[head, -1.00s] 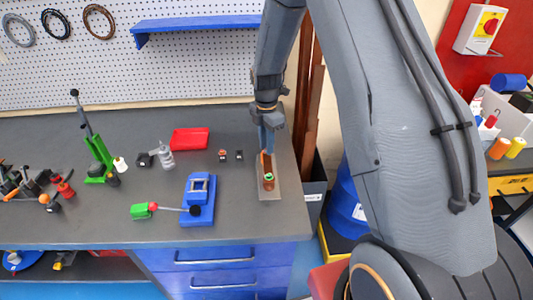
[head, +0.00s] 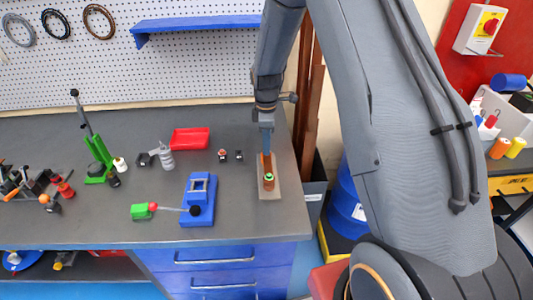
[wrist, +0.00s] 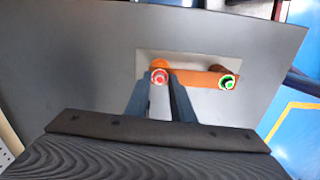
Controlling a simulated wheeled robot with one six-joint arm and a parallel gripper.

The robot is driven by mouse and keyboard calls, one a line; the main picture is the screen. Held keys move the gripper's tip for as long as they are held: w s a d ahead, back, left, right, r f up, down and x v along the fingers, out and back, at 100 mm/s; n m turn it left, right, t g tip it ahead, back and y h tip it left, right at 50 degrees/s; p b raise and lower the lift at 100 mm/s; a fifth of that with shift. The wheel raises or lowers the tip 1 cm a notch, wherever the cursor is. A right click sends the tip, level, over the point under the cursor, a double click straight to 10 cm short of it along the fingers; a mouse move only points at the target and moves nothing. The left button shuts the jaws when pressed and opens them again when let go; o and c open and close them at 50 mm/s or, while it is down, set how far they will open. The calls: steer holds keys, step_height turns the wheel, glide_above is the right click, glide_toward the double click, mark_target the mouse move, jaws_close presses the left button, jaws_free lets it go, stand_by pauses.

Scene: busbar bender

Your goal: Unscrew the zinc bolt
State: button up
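An orange-brown copper bar (wrist: 200,78) lies on a pale plate (head: 271,193) at the right end of the bench. It carries a green-ringed bolt (wrist: 228,82) near one end, which also shows in the head view (head: 269,178). A red-ringed, pale-headed bolt (wrist: 160,77) sits at the bar's other end. My gripper (wrist: 160,80) points down with its two fingers on either side of the red-ringed bolt. I cannot tell whether the fingertips touch it. In the head view that bolt is hidden by my gripper. Which bolt is zinc is not clear from colour.
A blue device (head: 198,203) with a red-knobbed lever stands left of the plate. A red tray (head: 190,138) and two small dark pieces (head: 231,156) lie behind. The bench's right edge is close to the plate.

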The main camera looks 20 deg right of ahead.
stand_by(0.3)
steer(key=m, duration=0.5)
steer(key=shift+m, duration=0.4)
steer(key=shift+m, duration=0.5)
jaws_close()
